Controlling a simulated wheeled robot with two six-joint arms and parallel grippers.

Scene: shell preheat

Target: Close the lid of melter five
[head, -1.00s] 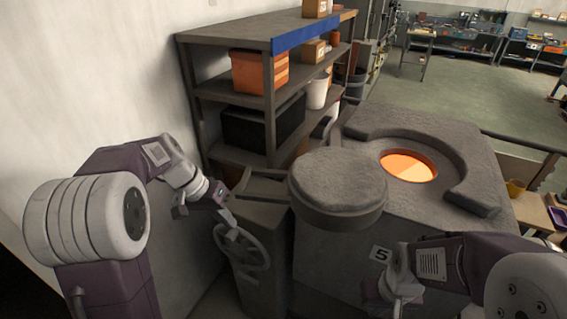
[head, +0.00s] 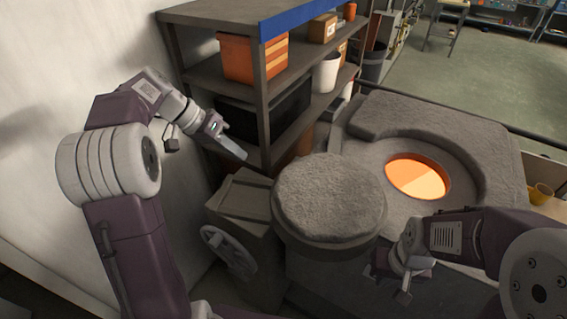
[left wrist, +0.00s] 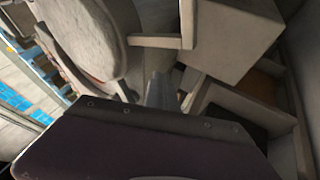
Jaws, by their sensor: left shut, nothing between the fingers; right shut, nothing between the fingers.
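The melter (head: 480,180) stands at the right, with a round glowing orange opening (head: 418,178) in its top. Its thick round grey lid (head: 328,195) is swung off to the left of the opening, leaving it uncovered. A box-shaped stand (head: 240,210) with a spoked handwheel (head: 228,252) is left of the lid. My left gripper (head: 232,148) is shut and empty, above and left of the lid, in front of the shelf. In the left wrist view its fingers (left wrist: 160,90) point toward the lid's edge (left wrist: 85,40). My right gripper (head: 404,280) is shut and empty, in front of the melter.
A metal shelf (head: 210,75) holding an orange bin (head: 252,58), a black box and a white bucket (head: 326,72) stands behind my left gripper. A white wall is at the left.

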